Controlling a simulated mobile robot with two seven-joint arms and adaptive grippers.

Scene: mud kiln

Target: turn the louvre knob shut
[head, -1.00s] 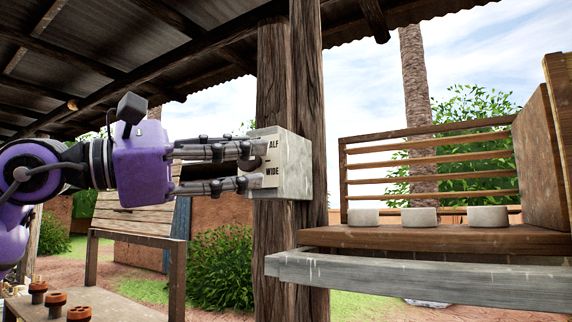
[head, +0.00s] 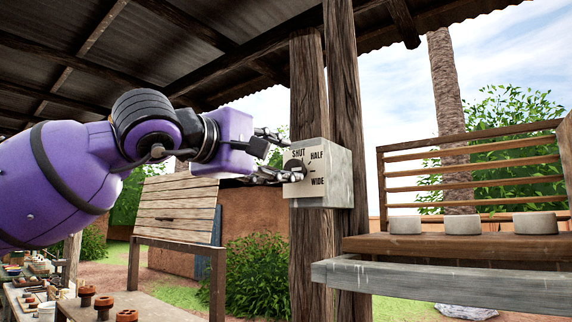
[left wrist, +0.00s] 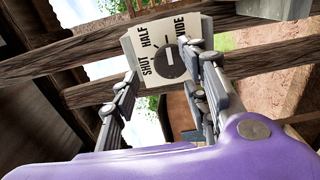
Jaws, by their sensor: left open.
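The dark round louvre knob (head: 295,167) sits on a pale box fixed to a wooden post, with SHUT, HALF and WIDE lettered around it. In the left wrist view the knob (left wrist: 171,64) shows nearly whole, with a pale line on its face; I cannot tell exactly which label it points to. My left gripper (head: 281,155) is open at the box, one finger above the knob and one below in the head view. In the left wrist view its fingers (left wrist: 166,75) stand either side of the knob; contact is unclear. My right gripper is out of view.
The louvre slats (head: 470,172) stand in a frame at the right with gaps between them. Several pale round blocks (head: 462,224) sit on the shelf below. A plank panel (head: 178,208) and a bench with brown knobbed pieces (head: 104,303) are at the left.

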